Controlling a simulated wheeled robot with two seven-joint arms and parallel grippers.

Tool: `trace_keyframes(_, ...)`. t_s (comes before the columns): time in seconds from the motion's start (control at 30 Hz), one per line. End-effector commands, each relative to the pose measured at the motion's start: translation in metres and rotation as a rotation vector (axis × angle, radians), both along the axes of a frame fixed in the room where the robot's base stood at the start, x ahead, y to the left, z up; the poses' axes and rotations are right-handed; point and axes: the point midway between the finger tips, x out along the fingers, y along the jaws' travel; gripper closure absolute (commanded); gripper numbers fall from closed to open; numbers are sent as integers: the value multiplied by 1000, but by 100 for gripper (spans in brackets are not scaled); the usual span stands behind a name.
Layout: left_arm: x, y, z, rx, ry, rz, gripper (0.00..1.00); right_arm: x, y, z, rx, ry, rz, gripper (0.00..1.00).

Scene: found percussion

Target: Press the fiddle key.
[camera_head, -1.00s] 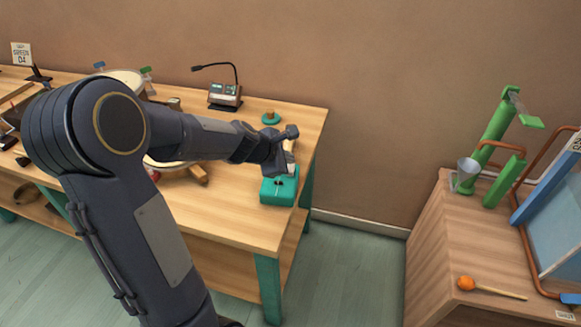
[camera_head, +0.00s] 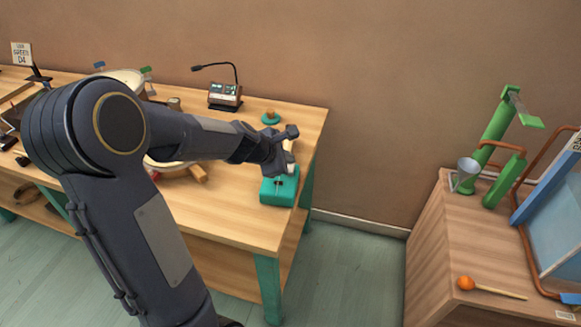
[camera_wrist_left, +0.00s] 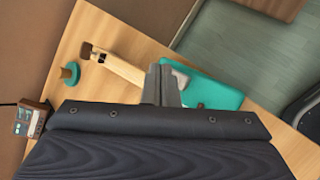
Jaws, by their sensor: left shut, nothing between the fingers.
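A teal box (camera_head: 279,191) sits at the right front corner of the wooden table; I take it to be the base of the fiddle key. It also shows in the wrist view (camera_wrist_left: 222,95). A pale wooden bar (camera_wrist_left: 120,69) with a dark end runs from beside the box toward the back of the table. My left gripper (camera_wrist_left: 163,84) is shut and empty, above the bar and next to the box. In the head view the left gripper (camera_head: 285,163) partly covers the bar. I cannot tell whether the fingers touch it. My right gripper is not in view.
A teal round knob (camera_head: 270,118) stands behind the bar. A small device with a gooseneck (camera_head: 225,95) stands at the back. A drum-like round thing lies partly behind my arm. A wooden cabinet (camera_head: 450,240) with green tubes and an orange mallet (camera_head: 466,283) stands at right.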

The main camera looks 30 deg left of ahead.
Motion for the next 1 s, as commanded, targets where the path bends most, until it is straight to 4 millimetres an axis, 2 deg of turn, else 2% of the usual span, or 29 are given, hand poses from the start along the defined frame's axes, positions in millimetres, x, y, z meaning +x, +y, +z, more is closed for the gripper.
trace_keyframes(0.2,0,0,-9,0,0,0,100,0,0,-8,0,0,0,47)
trace_keyframes(1.0,0,0,-13,0,0,0,100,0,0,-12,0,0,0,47)
